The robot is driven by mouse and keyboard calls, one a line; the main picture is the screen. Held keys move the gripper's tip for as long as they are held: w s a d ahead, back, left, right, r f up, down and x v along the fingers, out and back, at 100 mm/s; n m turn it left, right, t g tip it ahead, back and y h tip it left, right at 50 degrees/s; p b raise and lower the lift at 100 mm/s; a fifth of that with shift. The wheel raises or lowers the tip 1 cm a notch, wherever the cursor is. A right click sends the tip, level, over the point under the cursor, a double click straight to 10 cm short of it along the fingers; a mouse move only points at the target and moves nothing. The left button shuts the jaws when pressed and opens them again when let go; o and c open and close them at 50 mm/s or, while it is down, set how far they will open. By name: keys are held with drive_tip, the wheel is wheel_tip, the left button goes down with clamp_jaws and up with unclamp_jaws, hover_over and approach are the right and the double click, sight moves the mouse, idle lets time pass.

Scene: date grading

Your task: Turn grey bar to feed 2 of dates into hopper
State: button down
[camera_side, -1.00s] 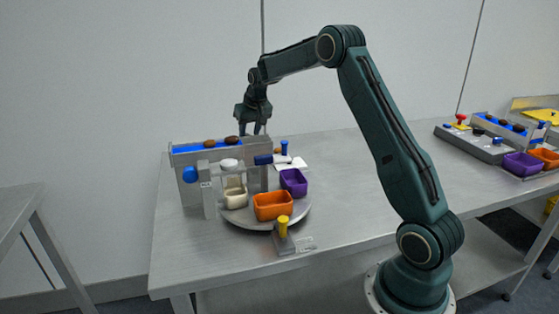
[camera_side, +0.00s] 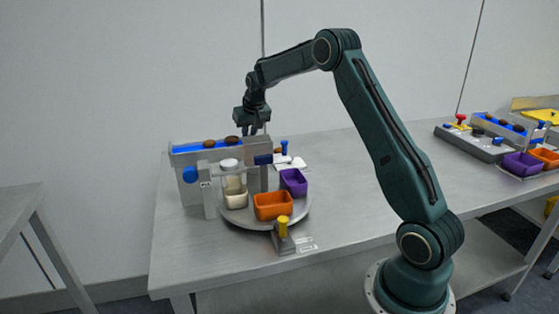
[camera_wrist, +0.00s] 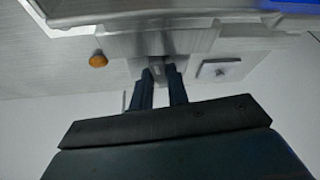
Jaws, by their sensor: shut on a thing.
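My gripper (camera_side: 252,131) is at the far side of the feeder, behind its grey housing (camera_side: 188,193). In the wrist view my gripper (camera_wrist: 160,72) has both dark fingers closed around a small grey bar (camera_wrist: 158,69), which projects from a grey block. In the side view the bar is hidden by the gripper and the housing. Two brown dates, one on the left (camera_side: 208,143) and one on the right (camera_side: 232,140), lie on the blue belt (camera_side: 188,149) on top of the feeder. I cannot tell which part is the hopper.
A round grey turntable (camera_side: 240,217) carries a cream tub (camera_side: 236,198), an orange tub (camera_side: 273,206) and a purple tub (camera_side: 294,182). A yellow-topped post (camera_side: 283,226) stands in front. An orange-brown round thing (camera_wrist: 98,60) shows in the wrist view.

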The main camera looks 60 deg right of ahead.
idle(0.3)
drive_tip(key=c, duration=1.4)
unclamp_jaws()
drive_tip(key=shift+o, duration=0.2)
drive_tip(key=shift+r, duration=0.1)
drive_tip(key=v, duration=1.3)
drive_tip(key=shift+s+a+r, duration=0.15)
drive_tip(key=shift+r, duration=0.1)
